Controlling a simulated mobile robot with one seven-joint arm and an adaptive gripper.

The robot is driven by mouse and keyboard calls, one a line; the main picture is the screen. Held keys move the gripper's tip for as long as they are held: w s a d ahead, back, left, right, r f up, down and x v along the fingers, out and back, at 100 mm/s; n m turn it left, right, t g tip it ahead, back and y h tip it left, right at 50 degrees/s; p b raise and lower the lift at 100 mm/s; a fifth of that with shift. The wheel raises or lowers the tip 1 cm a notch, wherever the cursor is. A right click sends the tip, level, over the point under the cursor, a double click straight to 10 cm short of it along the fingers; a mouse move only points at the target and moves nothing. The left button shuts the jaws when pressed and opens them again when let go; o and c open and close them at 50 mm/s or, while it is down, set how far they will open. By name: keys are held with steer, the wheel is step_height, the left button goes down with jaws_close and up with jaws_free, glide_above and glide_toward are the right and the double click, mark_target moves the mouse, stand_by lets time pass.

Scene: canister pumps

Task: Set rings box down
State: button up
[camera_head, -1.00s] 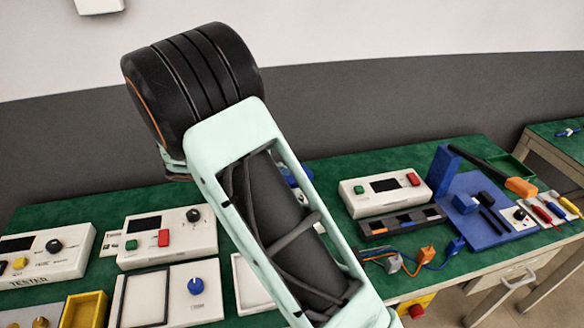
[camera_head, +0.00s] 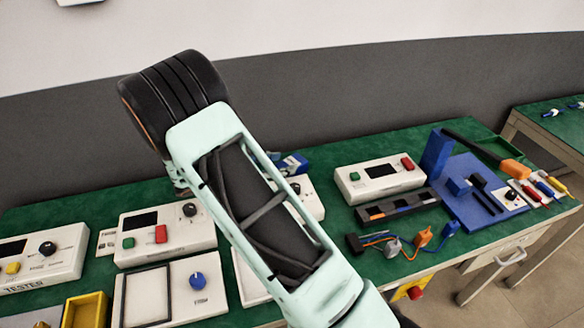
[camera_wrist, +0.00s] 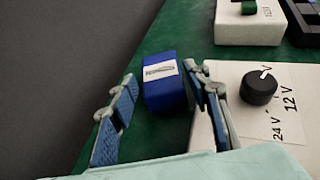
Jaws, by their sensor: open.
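The rings box is a small blue box (camera_wrist: 165,93) with a white label on top that shows a ring-like drawing. In the wrist view it rests on the green table top, beside a white unit with a black knob. My gripper (camera_wrist: 160,80) is open, with one blue-padded finger on each side of the box and a visible gap at the left finger. The right finger is close to the box; I cannot tell whether it touches. In the head view part of the blue box (camera_head: 294,163) shows behind my arm, which hides the gripper.
The white unit with the 12 V and 24 V marks (camera_wrist: 262,110) stands close to the right finger. A white box with green and red buttons (camera_head: 380,180) and a blue fixture (camera_head: 475,205) are further right. A grey wall rises behind the table.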

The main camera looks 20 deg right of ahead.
mark_target(292, 162)
steer(key=x, duration=0.4)
steer(key=shift+w+d+f, duration=0.1)
steer(key=shift+f, duration=0.05)
steer(key=c, duration=0.9)
steer(key=shift+c, duration=0.2)
steer(key=shift+r, duration=0.2)
